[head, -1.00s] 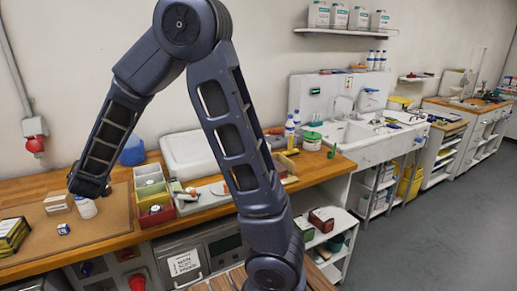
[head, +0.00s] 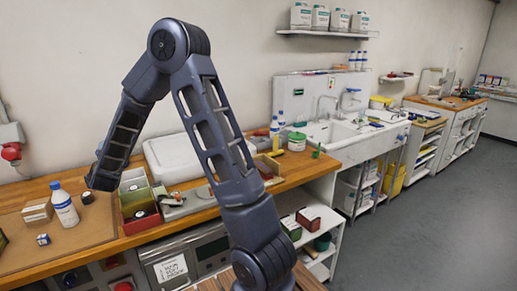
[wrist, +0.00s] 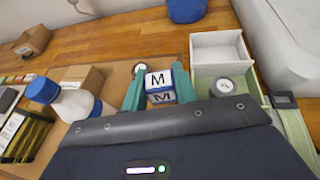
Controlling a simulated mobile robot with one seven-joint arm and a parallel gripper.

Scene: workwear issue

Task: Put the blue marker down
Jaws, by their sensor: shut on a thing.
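The blue marker (wrist: 161,84) is a small block with blue sides and a white face lettered M. In the wrist view my gripper (wrist: 159,90) has its two teal fingers closed on either side of it. Whether its underside touches anything is hidden. In the head view my gripper (head: 101,180) hangs over the bench by the back edge of the brown mat (head: 85,238), left of the red and green bins. The held block cannot be made out there.
A white bottle with a blue cap (head: 64,205), a cardboard box (head: 38,210) and a small blue-white cube (head: 43,240) stand on the mat. Bins (head: 138,205) are close on the right, with a white tub (head: 172,160) behind. The mat's front right is clear.

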